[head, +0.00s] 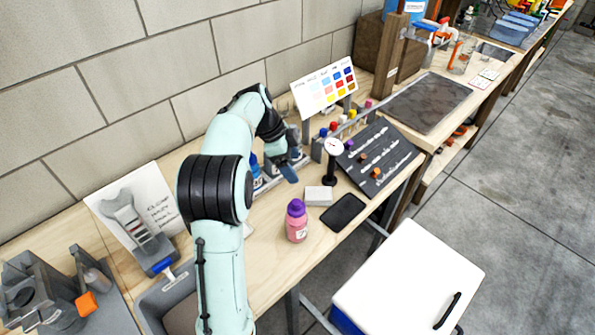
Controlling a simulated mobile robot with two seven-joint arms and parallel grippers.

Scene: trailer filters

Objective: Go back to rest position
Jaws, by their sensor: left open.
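My left arm comes up from the bottom and reaches over the wooden workbench (265,270). My left gripper (289,172) is at the end of it, above the back middle of the bench, and is open. It is partly seen and small in the picture; I see nothing held in it. It is near a blue-capped bottle that the arm partly hides. My right gripper is not in the head view.
A pink bottle with a purple cap (297,222), a white block (318,196), a black pad (344,211) and a round gauge on a stand (331,160) are near the arm. A sloped dark rack (376,158) stands right. A white-lidded cooler (410,285) is in front.

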